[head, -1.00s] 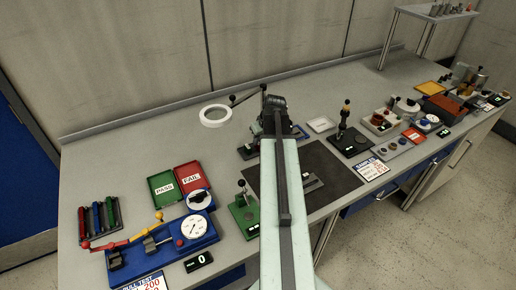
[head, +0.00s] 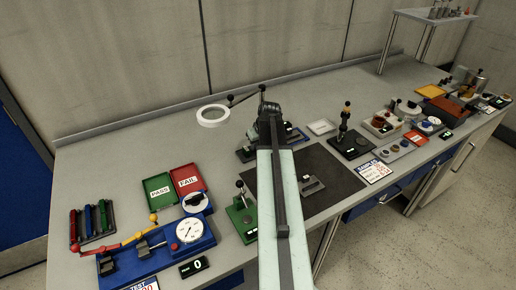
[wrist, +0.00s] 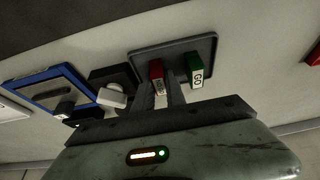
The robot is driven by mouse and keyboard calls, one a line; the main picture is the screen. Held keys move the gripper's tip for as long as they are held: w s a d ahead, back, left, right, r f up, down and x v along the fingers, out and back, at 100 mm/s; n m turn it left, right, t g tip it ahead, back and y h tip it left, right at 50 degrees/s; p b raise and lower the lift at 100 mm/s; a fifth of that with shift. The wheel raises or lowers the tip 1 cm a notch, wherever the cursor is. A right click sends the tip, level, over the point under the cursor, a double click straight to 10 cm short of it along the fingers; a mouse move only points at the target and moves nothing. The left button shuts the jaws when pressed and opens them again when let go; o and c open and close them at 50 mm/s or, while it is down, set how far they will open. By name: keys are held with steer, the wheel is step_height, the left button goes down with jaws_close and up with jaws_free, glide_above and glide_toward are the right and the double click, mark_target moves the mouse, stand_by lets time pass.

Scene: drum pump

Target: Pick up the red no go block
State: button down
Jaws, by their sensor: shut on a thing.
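The red block (wrist: 157,75) shows in the wrist view between the two fingers of my gripper (wrist: 161,92), which is shut on it. Its lettering is too small to read. The green block marked GO (wrist: 195,72) stands just to its right, apart from the fingers. Both blocks show against a dark grey tray (wrist: 202,46). I cannot tell whether the red block still touches the tray. In the head view my arm hides the fingers and both blocks.
In the wrist view, a white-knobbed device (wrist: 112,96) and a blue-framed tray (wrist: 75,73) lie left of the fingers. In the head view, a green stand (head: 241,214), a dark mat (head: 335,180) and a ring magnifier (head: 213,115) are near my arm.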

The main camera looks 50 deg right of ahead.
steer(key=shift+r+p, duration=0.5)
step_height(320, 180, up, 3)
steer(key=p, duration=0.3)
steer(key=shift+r, duration=0.1)
steer(key=s+d, duration=0.1)
steer(key=s, duration=0.4)
steer(key=s+d, duration=0.1)
steer(key=s, duration=0.4)
steer(key=s+d+p, duration=0.1)
steer(key=s, duration=0.4)
steer(key=shift+s+d+r, duration=0.25)
steer(key=shift+s+r, duration=0.1)
steer(key=shift+r, duration=0.05)
steer(key=w+d+r+p, duration=0.1)
steer(key=w+d, duration=0.2)
steer(key=d, duration=0.1)
steer(key=w+d+r+p, duration=0.1)
steer(key=w+d, duration=0.2)
steer(key=d, duration=0.2)
steer(key=w+d+r+p, duration=0.1)
steer(key=w+d, duration=0.2)
steer(key=d, duration=0.1)
steer(key=shift+w+d, duration=0.1)
steer(key=shift+d, duration=0.3)
steer(key=shift+a+f, duration=0.15)
steer(key=shift+f+b, duration=1.3)
steer(key=shift+b, duration=0.15)
